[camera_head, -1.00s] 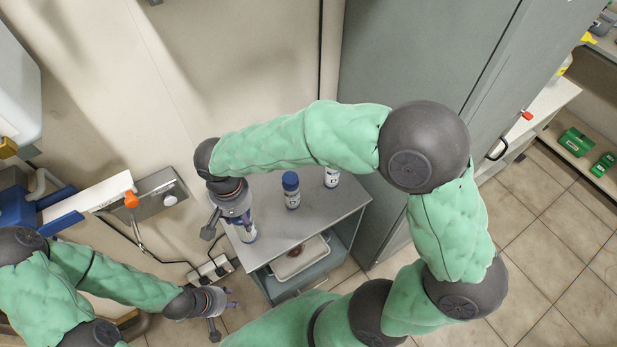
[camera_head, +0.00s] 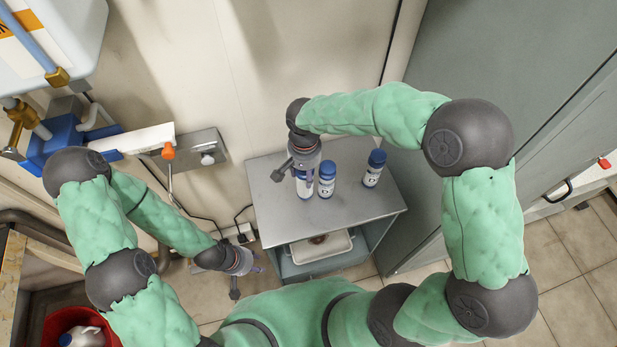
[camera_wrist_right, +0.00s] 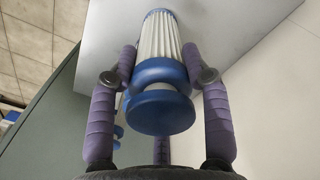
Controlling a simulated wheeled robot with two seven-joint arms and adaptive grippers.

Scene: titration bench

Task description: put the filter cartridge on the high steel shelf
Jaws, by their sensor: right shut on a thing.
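The filter cartridge (camera_wrist_right: 160,45), white and pleated with blue end caps, is between the fingers of my right gripper (camera_wrist_right: 160,85) in the right wrist view. In the head view my right gripper (camera_head: 304,167) is shut on it, over the back left of a grey metal stand's top shelf (camera_head: 350,215). The cartridge (camera_head: 304,187) shows below the fingers, roughly upright. I cannot tell whether its bottom touches the shelf. My left gripper (camera_head: 247,281) is open and empty, low to the left of the stand.
The shelf's front is clear. A white tray (camera_head: 335,250) sits on the lower level. A tall grey cabinet (camera_head: 480,50) stands right.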

